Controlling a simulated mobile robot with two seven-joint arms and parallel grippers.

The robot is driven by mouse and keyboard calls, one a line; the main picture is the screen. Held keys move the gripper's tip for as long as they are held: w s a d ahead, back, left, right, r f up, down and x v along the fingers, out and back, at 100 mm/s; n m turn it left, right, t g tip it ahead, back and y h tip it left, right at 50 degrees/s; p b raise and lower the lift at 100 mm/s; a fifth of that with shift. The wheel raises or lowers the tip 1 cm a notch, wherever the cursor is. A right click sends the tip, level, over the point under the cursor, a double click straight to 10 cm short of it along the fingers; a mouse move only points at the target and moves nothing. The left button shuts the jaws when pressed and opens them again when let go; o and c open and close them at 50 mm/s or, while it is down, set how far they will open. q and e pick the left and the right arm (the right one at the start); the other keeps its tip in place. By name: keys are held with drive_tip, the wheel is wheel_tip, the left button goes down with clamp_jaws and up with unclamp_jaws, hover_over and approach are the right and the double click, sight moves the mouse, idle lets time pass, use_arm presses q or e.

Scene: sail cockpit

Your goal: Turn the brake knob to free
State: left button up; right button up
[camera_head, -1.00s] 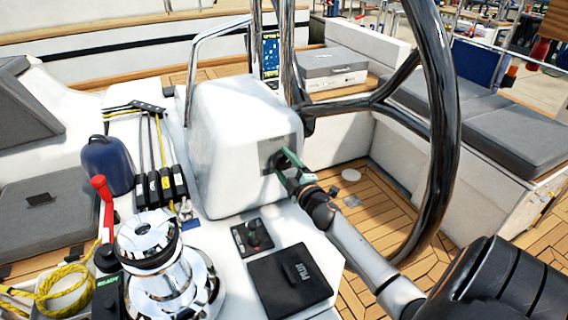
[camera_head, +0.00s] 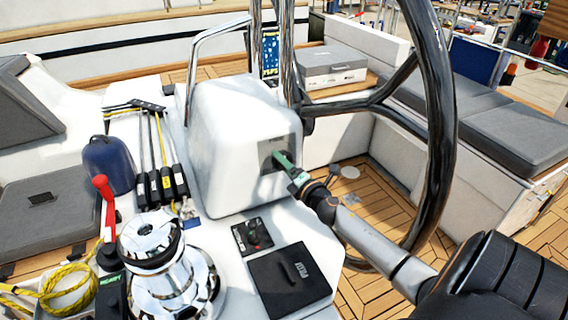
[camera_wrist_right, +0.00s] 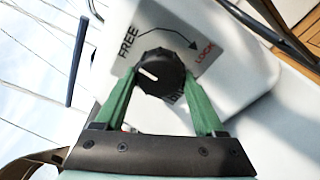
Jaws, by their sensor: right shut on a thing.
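The brake knob (camera_wrist_right: 160,73) is black and round and sits on a grey plate (camera_wrist_right: 177,32) lettered FREE and LOCK, with an arrow between the words. Its white mark points left and slightly up in the right wrist view, roughly to the FREE side. My right gripper (camera_wrist_right: 163,85) is shut on the knob, one green finger on each side. In the head view my right gripper (camera_head: 279,156) reaches the plate on the white pedestal (camera_head: 225,140) from the lower right, and the knob is hidden there. My left gripper is not in view.
A chrome winch (camera_head: 160,262), a small control panel (camera_head: 252,236) and a black hatch cover (camera_head: 289,280) lie in front of the pedestal. A chrome rail (camera_head: 205,42) rises behind it.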

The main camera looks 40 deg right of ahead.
drive_tip(key=shift+n, duration=0.5)
drive_tip(key=o, duration=1.3)
drive_tip(key=shift+o, duration=0.2)
drive_tip(key=v, duration=1.2)
drive_tip(key=shift+s, duration=0.3)
